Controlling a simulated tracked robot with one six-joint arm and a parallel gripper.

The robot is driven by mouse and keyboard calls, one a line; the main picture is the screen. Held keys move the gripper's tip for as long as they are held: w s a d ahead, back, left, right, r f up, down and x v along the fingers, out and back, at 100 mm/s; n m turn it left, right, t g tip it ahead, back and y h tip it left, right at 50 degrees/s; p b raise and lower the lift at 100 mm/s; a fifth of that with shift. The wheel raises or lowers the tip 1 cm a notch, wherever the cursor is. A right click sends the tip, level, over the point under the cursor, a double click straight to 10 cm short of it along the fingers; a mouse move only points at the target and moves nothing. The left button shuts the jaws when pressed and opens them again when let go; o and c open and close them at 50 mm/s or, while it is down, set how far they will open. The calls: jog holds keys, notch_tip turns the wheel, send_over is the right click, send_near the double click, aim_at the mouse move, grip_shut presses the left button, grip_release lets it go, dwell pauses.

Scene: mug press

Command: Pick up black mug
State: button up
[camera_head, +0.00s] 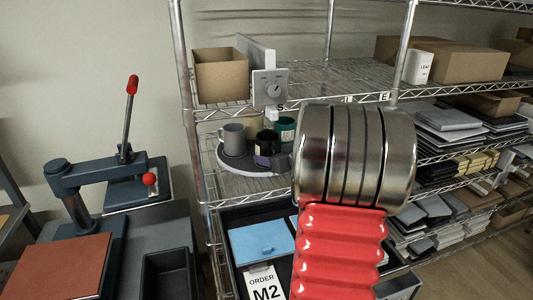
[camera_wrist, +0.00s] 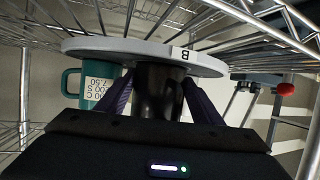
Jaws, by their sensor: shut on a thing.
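The black mug (camera_wrist: 158,95) is between the two dark purple fingers of my gripper (camera_wrist: 157,86) in the wrist view, which looks upside down. The fingers are shut on its sides. The mug's base meets the grey round tray (camera_wrist: 110,46) in that view; I cannot tell any gap. In the head view the black mug (camera_head: 267,141) is partly hidden by my gripper (camera_head: 268,160). A teal mug (camera_head: 286,128) stands behind and to its right. A grey mug (camera_head: 233,139) stands to its left.
The wire shelf above holds a cardboard box (camera_head: 221,77) and a dial box (camera_head: 270,88), close over the mugs. A mug press (camera_head: 106,180) with red knobs stands at left. A blue clipboard-like panel (camera_head: 262,241) lies below the tray.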

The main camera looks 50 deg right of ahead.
jog(key=shift+c, duration=0.9)
jog(key=shift+r, duration=0.1)
jog(key=shift+r, duration=1.4)
jog(key=s+a, duration=0.4)
jog(key=s, duration=1.3)
jog(key=shift+s+r, duration=0.3)
